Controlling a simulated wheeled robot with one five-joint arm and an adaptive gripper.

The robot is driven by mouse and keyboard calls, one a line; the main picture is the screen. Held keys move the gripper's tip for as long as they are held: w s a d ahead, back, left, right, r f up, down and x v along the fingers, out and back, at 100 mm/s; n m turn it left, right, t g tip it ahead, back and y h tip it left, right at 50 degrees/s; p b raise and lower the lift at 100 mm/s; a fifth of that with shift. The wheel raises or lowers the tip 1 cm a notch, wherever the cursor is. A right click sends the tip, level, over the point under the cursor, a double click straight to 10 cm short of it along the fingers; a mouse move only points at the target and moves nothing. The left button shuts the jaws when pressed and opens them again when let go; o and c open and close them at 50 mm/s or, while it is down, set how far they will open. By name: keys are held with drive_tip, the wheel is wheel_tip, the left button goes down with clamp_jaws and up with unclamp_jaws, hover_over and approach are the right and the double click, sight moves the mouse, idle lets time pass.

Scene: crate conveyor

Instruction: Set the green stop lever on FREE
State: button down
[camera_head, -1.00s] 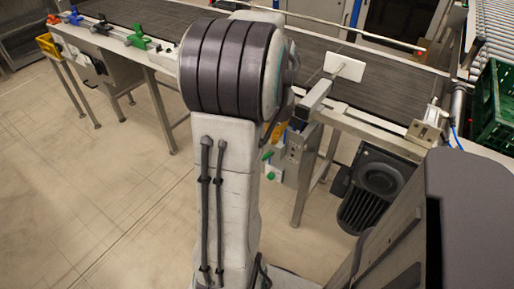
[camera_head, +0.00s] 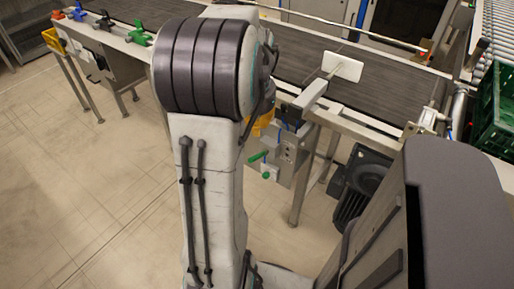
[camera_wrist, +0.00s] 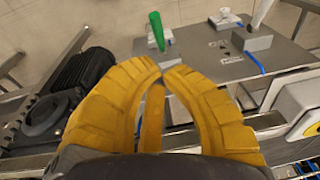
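The green stop lever (camera_wrist: 157,31) shows in the wrist view as a slim green handle at the edge of a grey metal box (camera_wrist: 235,72). Its lower end in the picture is just beyond my fingertips, with a small apparent gap. In the head view the green lever (camera_head: 258,156) sticks out to the left of the box below the conveyor. My gripper (camera_wrist: 163,69) has yellow fingers whose tips are nearly together, holding nothing. In the head view my gripper (camera_head: 262,122) is mostly hidden behind my arm. The markings on the box are too small to read.
A green knob (camera_head: 266,175) sits below the lever. A black motor (camera_wrist: 84,78) is left of my fingers in the wrist view. The conveyor belt (camera_head: 385,88) runs above the box. Red, blue, black and green parts (camera_head: 140,34) line its rail at the left. Open floor (camera_head: 95,190) lies in front.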

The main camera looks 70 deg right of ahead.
sight(258, 154)
drive_tip(key=shift+w+d+f+b, duration=0.1)
drive_tip(key=shift+d+f+b, duration=0.15)
drive_tip(key=shift+f, duration=1.4)
drive_tip(key=shift+d+f+b, duration=0.2)
drive_tip(key=shift+f, duration=1.45)
drive_tip(key=shift+w+d+f+b, duration=0.1)
drive_tip(key=shift+d+f+b, duration=0.15)
drive_tip(key=shift+f, duration=1.4)
